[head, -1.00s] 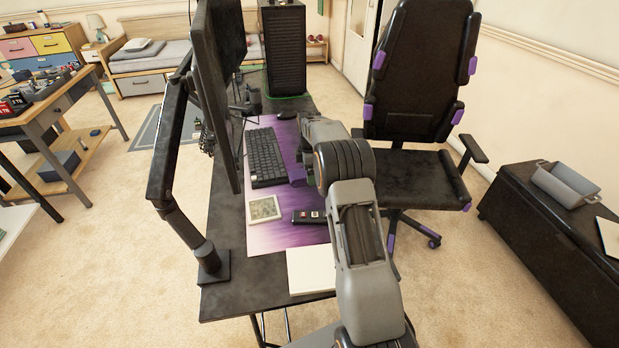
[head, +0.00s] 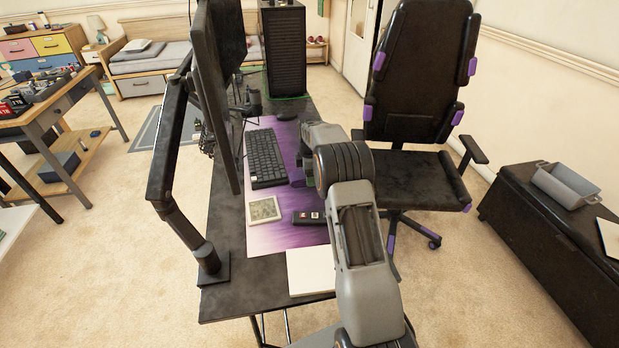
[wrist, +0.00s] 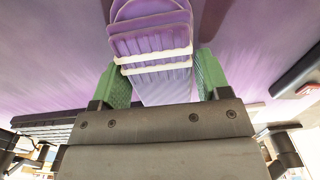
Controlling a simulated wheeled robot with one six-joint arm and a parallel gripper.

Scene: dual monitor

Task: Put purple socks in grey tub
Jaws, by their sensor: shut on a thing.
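The purple socks (wrist: 150,45), folded with white bands, are between the green fingertips of my gripper (wrist: 160,80) in the wrist view. The gripper is shut on them, over the purple desk mat. In the head view a bit of purple (head: 297,176) shows beside the keyboard, and my arm hides most of the gripper. I cannot tell whether the socks still touch the mat. The grey tub (head: 563,187) sits on a dark bench at the right, well away from the gripper.
The desk holds a keyboard (head: 265,157), a framed picture (head: 263,209), a small black item (head: 308,217) and a white pad (head: 311,270). A monitor on an arm stands left. The office chair (head: 415,182) stands between desk and bench (head: 540,225).

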